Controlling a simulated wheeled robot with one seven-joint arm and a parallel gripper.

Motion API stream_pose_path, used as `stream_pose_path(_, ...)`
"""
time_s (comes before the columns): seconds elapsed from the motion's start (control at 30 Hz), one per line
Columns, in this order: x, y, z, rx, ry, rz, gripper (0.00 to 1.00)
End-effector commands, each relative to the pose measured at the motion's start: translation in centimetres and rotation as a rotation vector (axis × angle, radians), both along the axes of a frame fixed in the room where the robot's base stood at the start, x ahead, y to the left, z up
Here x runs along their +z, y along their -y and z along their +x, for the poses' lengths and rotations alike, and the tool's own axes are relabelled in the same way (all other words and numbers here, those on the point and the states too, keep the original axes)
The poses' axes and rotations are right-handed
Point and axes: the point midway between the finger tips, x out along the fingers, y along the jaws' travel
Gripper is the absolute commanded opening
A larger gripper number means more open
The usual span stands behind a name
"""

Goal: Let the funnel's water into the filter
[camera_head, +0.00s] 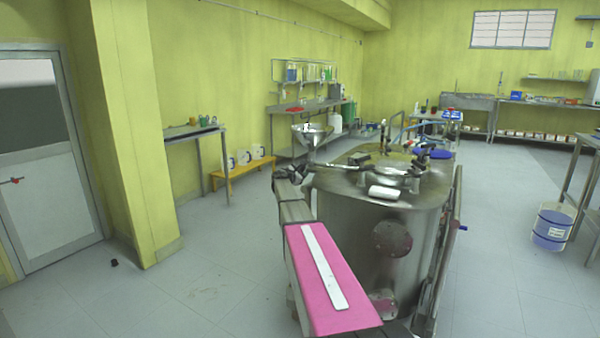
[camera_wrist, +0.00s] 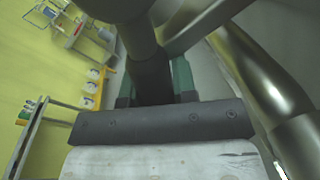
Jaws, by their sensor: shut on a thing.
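A steel funnel (camera_head: 311,131) stands above the left rim of a large round steel vessel (camera_head: 375,240), which may be the filter. My gripper (camera_head: 288,172) is below and left of the funnel, beside the vessel's top edge. In the wrist view my gripper (camera_wrist: 155,82) has dark green fingers on both sides of a dark cylindrical handle (camera_wrist: 151,75) and is shut on it. A grey stem (camera_wrist: 140,38) runs on from the handle. The valve's setting and any water in the funnel cannot be seen.
Fittings and a white cylinder (camera_head: 384,192) sit on the vessel's lid. A yellow bench (camera_head: 241,175) with white jugs and a wall table (camera_head: 194,131) stand at left. A blue bucket (camera_head: 552,228) is at right. The floor at left is mostly clear.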

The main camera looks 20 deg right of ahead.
Motion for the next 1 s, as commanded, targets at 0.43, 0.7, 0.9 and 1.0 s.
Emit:
stream_pose_path(0.43,-0.47,0.48,-0.75,0.000,-0.092,-0.070,0.00)
stream_pose_path(0.7,-0.48,0.49,-0.75,0.001,-0.093,-0.071,0.00)
stream_pose_path(0.9,-0.47,0.48,-0.75,0.001,-0.092,-0.071,0.52)
stream_pose_path(1.0,-0.45,0.49,-0.73,0.001,-0.092,-0.071,0.52)
